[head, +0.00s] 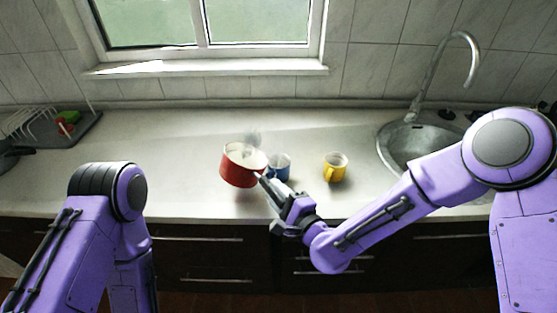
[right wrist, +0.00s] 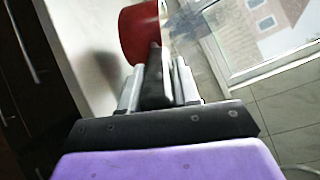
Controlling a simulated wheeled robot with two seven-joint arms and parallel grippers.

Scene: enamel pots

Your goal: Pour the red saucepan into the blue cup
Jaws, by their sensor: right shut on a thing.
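The red saucepan (head: 238,174) is in the middle of the head view, tilted, and seems held above the counter with a shadow below it. Something pale shows inside and a grey wisp hangs over it. My right gripper (head: 284,197) is shut on its dark handle; the right wrist view shows the handle (right wrist: 156,82) between the fingers and the red pan side (right wrist: 138,32). The blue cup (head: 283,170) stands upright just right of the saucepan, partly hidden by the pan and gripper. My left gripper is out of view; only the left arm shows.
A yellow cup (head: 335,168) stands right of the blue cup. A sink (head: 392,140) with a tall tap (head: 436,78) is at the right. A dish rack (head: 35,122) is at the far left. The counter (head: 150,150) left of the saucepan is clear.

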